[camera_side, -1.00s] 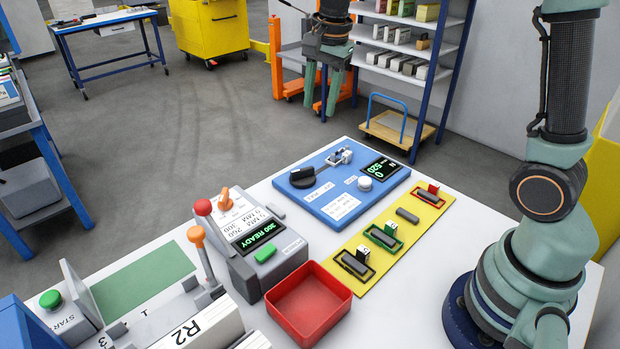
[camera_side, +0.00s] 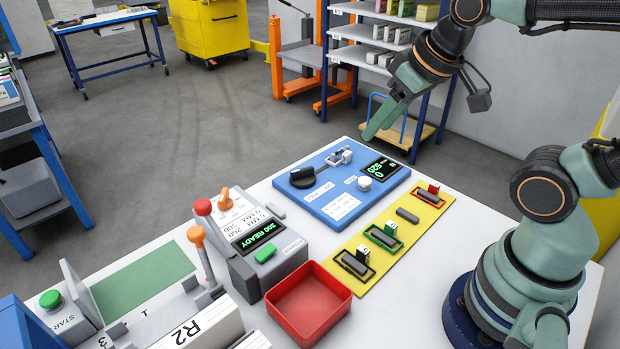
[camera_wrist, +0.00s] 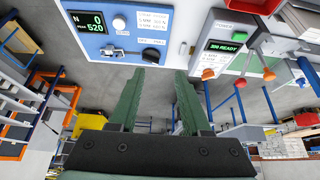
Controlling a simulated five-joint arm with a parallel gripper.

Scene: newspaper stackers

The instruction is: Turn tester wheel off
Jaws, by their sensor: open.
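The tester is a blue panel (camera_side: 325,205) on the white table, with a black wheel or knob (camera_side: 302,177) at its left end. A small metal clamp (camera_side: 341,156) sits at its far edge. A dark display (camera_side: 382,168) shows green digits, 0 and 520, beside a white round knob (camera_side: 365,183). My gripper (camera_side: 372,132) is in the air beyond the panel's far right corner, apart from it. In the wrist view the open, empty fingers (camera_wrist: 157,88) point toward the panel (camera_wrist: 90,45), and the black wheel (camera_wrist: 151,54) shows ahead between them.
A grey control box (camera_side: 265,240) with levers and a green button stands left of the tester. A red tray (camera_side: 308,303) and a yellow strip (camera_side: 375,275) with several small blocks lie in front. Shelving (camera_side: 385,45) stands behind the table.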

